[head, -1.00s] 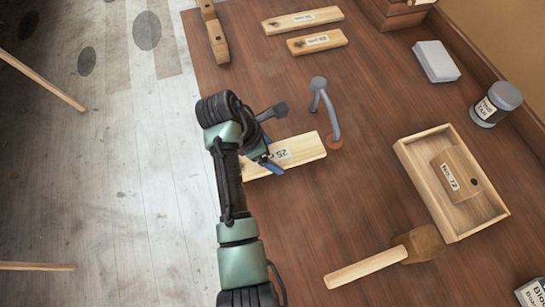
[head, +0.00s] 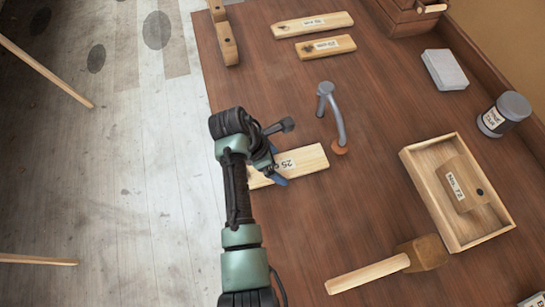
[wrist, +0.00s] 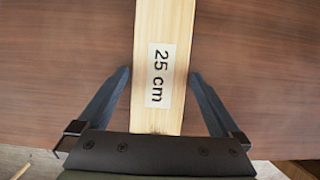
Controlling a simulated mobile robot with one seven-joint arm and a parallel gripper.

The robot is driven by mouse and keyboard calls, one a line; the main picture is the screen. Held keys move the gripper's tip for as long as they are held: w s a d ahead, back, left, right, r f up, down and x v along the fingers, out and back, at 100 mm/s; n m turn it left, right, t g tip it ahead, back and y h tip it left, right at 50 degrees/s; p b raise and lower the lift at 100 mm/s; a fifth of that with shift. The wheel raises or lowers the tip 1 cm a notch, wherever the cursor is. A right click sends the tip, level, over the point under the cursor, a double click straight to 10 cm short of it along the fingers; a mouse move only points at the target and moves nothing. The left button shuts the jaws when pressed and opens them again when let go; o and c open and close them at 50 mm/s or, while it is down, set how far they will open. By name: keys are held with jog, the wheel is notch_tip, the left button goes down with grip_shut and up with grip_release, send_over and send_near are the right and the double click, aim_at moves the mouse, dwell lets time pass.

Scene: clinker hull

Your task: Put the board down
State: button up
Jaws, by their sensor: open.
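The board is a pale wooden plank (head: 307,160) with a "25 cm" label, lying on the brown workbench (head: 380,120) near its left edge. In the wrist view the board (wrist: 163,40) runs between the fingers of my gripper (wrist: 164,78). The fingers are spread, with a gap on each side of the board. In the head view my gripper (head: 274,166) is over the board's left part and hides that end.
A grey hooked metal holdfast (head: 338,120) stands just beyond the board. A wooden tray (head: 413,180) holding a labelled block, and a mallet (head: 370,273), lie to the right. Two other labelled boards (head: 312,25) (head: 326,48) lie at the back. Bare bench lies between.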

jog(key=v, duration=1.2)
jog(key=w+r+m+t+y, duration=0.2)
jog(key=w+r+m+t, duration=0.35)
jog(key=r, duration=0.75)
jog(key=w+r+m+t+y, duration=0.1)
jog(key=w+r+m+t, duration=0.5)
jog(key=r, duration=0.6)
jog(key=s+d+r+m+t, duration=0.1)
jog(key=r+t, duration=0.1)
jog(key=r, duration=0.4)
jog(key=s+d+r+m+t+y, duration=0.1)
jog(key=r+m+t, duration=0.15)
jog(key=r, duration=0.25)
jog(key=s+d+r+t, duration=0.1)
jog(key=r+t, duration=0.1)
jog(key=r, duration=0.4)
jog(key=s+d+r+m+t, duration=0.1)
jog(key=s+r+m+t, duration=0.5)
jog(key=s+r, duration=0.8)
jog(key=shift+s+d+r+m+t, duration=0.2)
jog(key=shift+d+r+m+t, duration=0.1)
jog(key=shift+r+t, duration=0.65)
